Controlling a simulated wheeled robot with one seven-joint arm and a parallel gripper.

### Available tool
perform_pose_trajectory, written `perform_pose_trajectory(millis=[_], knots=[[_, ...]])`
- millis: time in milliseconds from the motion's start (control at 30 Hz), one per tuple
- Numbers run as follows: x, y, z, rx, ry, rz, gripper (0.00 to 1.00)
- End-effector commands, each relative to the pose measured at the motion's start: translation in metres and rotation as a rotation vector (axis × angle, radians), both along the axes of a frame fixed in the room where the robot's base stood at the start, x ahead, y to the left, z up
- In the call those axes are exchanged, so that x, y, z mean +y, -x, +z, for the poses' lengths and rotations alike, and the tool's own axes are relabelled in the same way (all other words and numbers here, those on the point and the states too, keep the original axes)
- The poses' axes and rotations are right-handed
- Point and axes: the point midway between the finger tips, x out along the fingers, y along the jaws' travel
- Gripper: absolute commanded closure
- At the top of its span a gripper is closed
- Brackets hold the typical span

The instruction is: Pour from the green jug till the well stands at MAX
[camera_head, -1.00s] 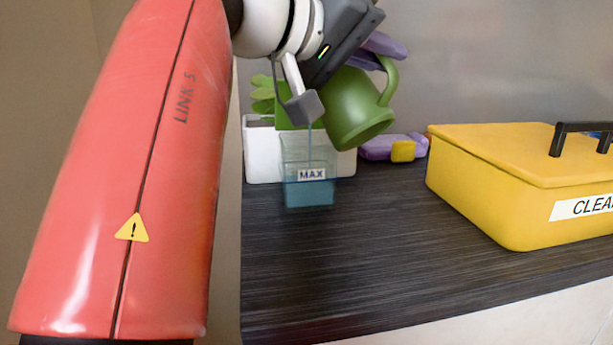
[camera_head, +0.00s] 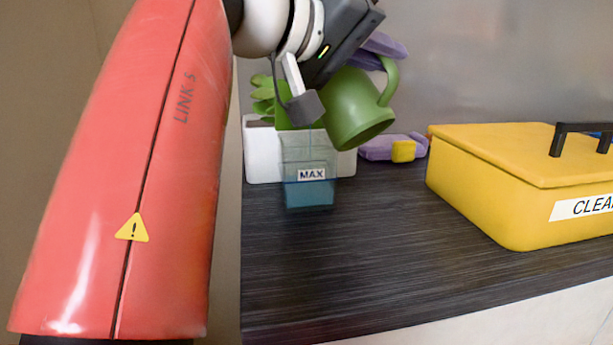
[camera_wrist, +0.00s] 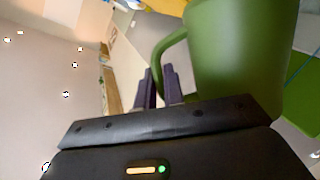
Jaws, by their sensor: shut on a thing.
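The green jug (camera_head: 352,108) hangs tilted, mouth downward, above and to the right of the well in the head view. Its handle (camera_head: 390,82) is on the right side. My gripper (camera_head: 380,50) is shut on the jug; its purple fingers reach the handle. The wrist view shows the jug (camera_wrist: 240,55) close up beside the fingers (camera_wrist: 160,88). The well (camera_head: 308,190) is a clear container with blue-teal liquid and a white MAX label. The liquid stands around the label; its exact level against the mark is hard to tell. No stream shows now.
A white planter (camera_head: 262,155) with green leaves stands behind the well. A purple and yellow sponge (camera_head: 385,148) lies to the right at the back. A yellow lidded box (camera_head: 480,190) with a black handle stands on the right. The dark counter (camera_head: 370,260) is clear in front.

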Motion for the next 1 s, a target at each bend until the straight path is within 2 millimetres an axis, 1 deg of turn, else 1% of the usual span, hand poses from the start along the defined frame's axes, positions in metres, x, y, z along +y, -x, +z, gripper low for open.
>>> perform_pose_trajectory(millis=[667, 1000], knots=[[0.0002, -0.0001, 0.0011, 0.001, 0.004, 0.001, 1.0], [0.0046, -0.004, 0.0093, 0.072, 0.084, -0.001, 1.0]])
